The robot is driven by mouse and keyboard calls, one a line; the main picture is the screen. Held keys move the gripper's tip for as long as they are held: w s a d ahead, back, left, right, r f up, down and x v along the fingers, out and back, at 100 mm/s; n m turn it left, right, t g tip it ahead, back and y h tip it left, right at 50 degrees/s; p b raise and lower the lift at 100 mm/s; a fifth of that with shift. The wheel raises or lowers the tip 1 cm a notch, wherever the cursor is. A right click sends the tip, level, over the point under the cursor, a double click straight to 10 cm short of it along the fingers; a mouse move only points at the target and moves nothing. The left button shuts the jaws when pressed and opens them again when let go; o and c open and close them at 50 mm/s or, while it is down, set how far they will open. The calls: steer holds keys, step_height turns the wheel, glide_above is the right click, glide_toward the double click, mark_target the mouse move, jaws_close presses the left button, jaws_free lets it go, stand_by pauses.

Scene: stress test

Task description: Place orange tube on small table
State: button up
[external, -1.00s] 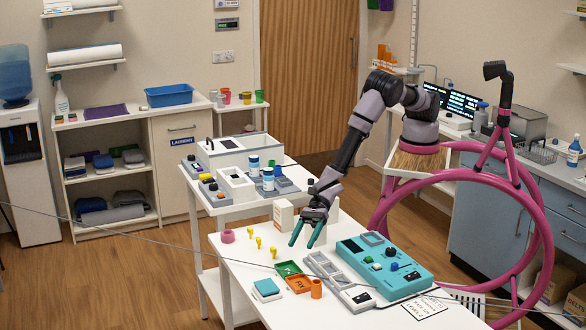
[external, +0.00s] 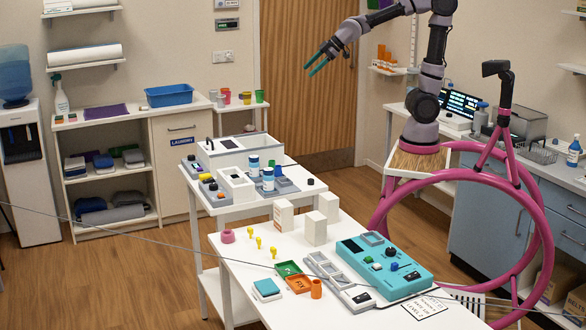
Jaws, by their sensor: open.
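An orange tube (external: 316,289) stands upright near the front edge of the white front table (external: 232,250), beside an orange tray (external: 298,284). A smaller white table (external: 215,208) stands behind it, with white instruments and bottles on top; I cannot tell which table the task calls small. My gripper (external: 317,65) is open and empty, raised high in front of the wooden door. Its teal fingers point down and left, well above and far from the orange tube.
Two white boxes (external: 316,228) and a carton (external: 283,217) stand at the front table's back. A teal control box (external: 385,265) fills its right side. Yellow pegs (external: 259,242), a green tray (external: 288,268) and a pink ring (external: 227,236) are left. A large pink hoop (external: 540,230) stands right.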

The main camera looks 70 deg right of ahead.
steer(key=s+d+m, duration=0.6)
steer(key=s+d, duration=0.1)
steer(key=s, duration=0.2)
steer(key=shift+r+g+h, duration=0.4)
steer(key=shift+r, duration=0.05)
steer(key=shift+o, duration=0.4)
steer(key=s+d+f+m, duration=0.2)
steer(key=s+m, duration=0.5)
steer(key=s, duration=0.3)
steer(key=shift+s+d+g, duration=0.3)
steer(key=shift+d+g, duration=0.1)
steer(key=shift+r, duration=0.1)
steer(key=shift+w, duration=0.1)
